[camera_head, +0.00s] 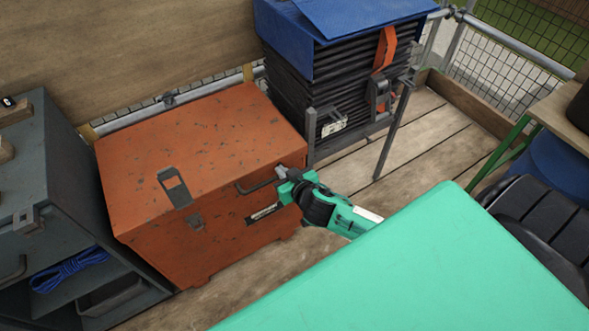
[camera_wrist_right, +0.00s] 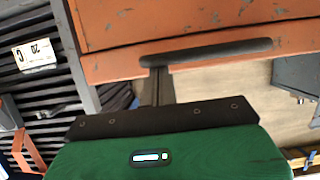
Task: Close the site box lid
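The orange, scuffed site box (camera_head: 226,236) stands left of centre in the head view. Its lid (camera_head: 205,135) looks down over the box. A dark hasp (camera_head: 175,187) lies at the lid's front edge, above a catch (camera_head: 195,222) on the front face. A dark bar handle (camera_head: 254,186) sits at the lid's front; it also shows in the right wrist view (camera_wrist_right: 225,50). My right gripper (camera_head: 283,174) is at the handle's right end. Its fingertips overlap the bar in the wrist view, so I cannot tell whether they grip it. My left gripper is out of view.
A dark shelf unit (camera_head: 60,205) with blue rope (camera_head: 70,268) stands close left of the box. A black stack under a blue cover (camera_head: 345,45) stands behind right. A green-legged bench (camera_head: 560,115) is at far right. Bare wooden planks (camera_head: 425,140) lie between.

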